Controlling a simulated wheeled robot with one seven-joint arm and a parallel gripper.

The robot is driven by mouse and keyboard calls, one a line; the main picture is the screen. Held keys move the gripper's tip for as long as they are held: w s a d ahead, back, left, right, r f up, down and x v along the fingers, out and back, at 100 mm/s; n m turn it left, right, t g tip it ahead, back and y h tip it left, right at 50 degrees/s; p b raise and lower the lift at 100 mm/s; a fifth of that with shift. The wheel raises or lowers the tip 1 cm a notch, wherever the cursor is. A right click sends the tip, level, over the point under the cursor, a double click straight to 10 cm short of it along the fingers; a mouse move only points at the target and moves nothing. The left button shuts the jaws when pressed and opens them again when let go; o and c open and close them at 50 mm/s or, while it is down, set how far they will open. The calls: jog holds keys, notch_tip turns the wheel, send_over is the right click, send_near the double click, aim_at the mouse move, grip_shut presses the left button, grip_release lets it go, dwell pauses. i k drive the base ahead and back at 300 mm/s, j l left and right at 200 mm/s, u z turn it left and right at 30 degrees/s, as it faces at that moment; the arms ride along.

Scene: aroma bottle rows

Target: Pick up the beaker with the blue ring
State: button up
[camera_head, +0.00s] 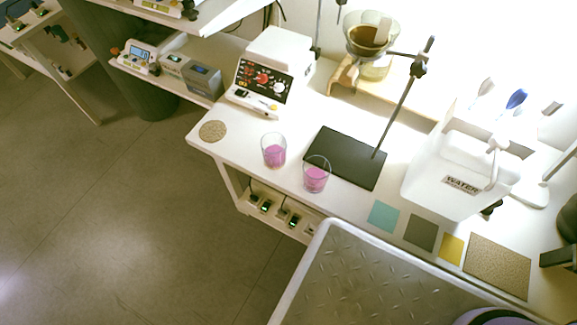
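Two clear glass beakers with pink liquid stand upright on the white bench. The left beaker (273,151) is in front of the white instrument with knobs. The right beaker (316,175) is nearer the bench's front edge, by the left end of the black stand plate (345,158). The beakers are apart from each other. I cannot make out a blue ring on either one at this size. My gripper does not show clearly in this view.
Beside the beakers are the knobbed instrument (270,74), a cork disc (212,131) and the stand's upright rod (404,98). A white container labelled WATER (440,172) stands right. Flat colored squares (383,216) lie along the front. A dark object (559,257) is cut off at right.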

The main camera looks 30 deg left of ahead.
aim_at(316, 169)
jog(key=j+u, duration=0.1)
jog(key=u, duration=0.25)
jog(key=k+j+u, duration=0.1)
jog(key=u, duration=0.2)
jog(key=j+u, duration=0.1)
jog(key=u, duration=0.25)
